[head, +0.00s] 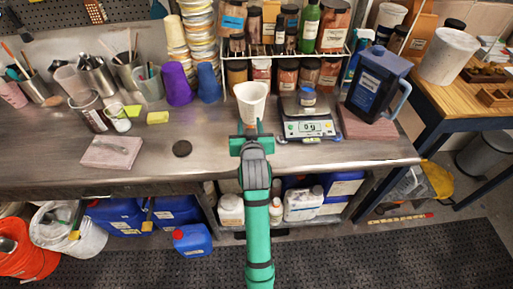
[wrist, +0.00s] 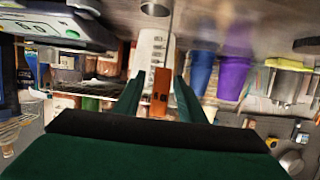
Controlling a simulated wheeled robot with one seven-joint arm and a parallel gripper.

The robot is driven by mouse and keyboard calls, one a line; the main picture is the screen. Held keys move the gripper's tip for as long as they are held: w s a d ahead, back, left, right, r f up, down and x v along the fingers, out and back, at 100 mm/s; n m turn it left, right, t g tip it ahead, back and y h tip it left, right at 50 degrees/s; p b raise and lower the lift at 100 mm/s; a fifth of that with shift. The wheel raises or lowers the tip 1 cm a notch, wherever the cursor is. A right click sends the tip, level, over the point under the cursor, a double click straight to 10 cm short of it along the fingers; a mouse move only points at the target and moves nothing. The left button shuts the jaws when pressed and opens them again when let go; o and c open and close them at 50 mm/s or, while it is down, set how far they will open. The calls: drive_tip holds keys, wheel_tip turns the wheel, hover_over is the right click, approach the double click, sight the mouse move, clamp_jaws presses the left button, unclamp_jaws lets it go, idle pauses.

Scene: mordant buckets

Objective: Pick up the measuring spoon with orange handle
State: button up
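The measuring vessel with the orange handle shows in the head view as a white cup (head: 251,99) on the steel counter, its mouth upward. In the wrist view, which looks upside down, its white body (wrist: 153,47) carries markings, and its orange handle (wrist: 161,92) lies between my fingers.
A digital scale (head: 305,122) with a small jar stands to the right, and a dark blue jug (head: 376,82) beyond it. Purple (head: 177,83) and blue (head: 208,82) cups stand to the left. A jar rack (head: 287,55) is behind. A dark disc (head: 182,148) lies left on clear counter.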

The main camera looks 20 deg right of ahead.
drive_tip(key=shift+c, duration=0.3)
drive_tip(key=shift+s+d, duration=0.1)
clamp_jaws()
